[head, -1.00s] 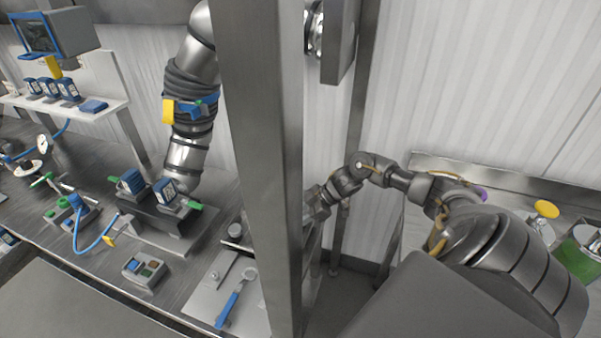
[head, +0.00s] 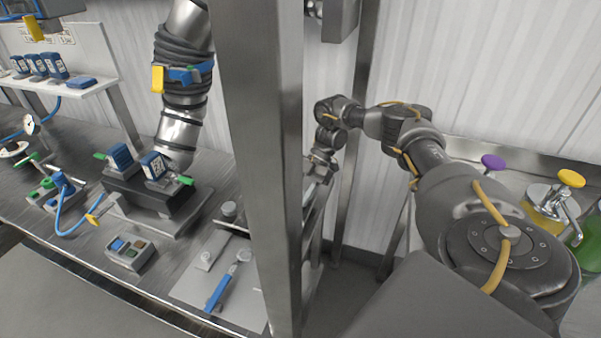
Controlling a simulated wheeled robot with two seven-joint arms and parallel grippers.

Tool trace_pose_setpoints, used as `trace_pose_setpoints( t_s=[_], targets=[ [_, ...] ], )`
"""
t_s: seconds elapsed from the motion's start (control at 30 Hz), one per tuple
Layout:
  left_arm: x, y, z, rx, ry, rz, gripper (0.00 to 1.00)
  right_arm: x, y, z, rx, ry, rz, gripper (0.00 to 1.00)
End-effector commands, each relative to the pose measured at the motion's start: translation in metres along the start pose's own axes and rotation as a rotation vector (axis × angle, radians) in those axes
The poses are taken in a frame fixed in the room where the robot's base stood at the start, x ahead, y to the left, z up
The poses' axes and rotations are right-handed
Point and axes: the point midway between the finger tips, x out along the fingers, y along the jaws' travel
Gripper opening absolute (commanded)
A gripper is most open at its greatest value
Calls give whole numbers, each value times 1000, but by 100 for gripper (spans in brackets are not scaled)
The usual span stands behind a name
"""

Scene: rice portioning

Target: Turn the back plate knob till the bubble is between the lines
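A light metal plate (head: 190,290) lies on the bench left of the steel post. A grey knob (head: 229,210) stands at its back edge, and a smaller round piece (head: 204,260) sits further forward. I cannot make out a bubble or its lines. My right arm reaches in from the right. My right gripper (head: 318,166) is beside the post, partly hidden and too small to tell open from shut. It is apart from the plate and the knob in the picture. My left gripper is not in view.
The steel post (head: 262,150) stands between my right arm and the bench. A blue-handled tool (head: 220,290) lies on the plate. A button box (head: 131,252) and a black fixture (head: 150,198) are left of it. Yellow-topped (head: 571,178) and purple-topped (head: 493,162) dispensers stand at right.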

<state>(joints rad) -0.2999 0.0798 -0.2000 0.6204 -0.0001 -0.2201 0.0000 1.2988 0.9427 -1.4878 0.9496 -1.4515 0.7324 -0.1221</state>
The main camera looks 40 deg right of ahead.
Motion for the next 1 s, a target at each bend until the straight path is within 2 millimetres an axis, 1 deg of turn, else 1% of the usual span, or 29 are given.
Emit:
trace_pose_setpoints(
  t_s=[0.1,0.5,1.0],
  targets=[
    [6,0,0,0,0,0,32,0,2,0,-51,-4,-45,15],
    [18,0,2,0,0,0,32,1,2,0,-192,-3,-186,15],
    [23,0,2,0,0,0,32,2,0,0,-260,1,-260,15]
  ],
)
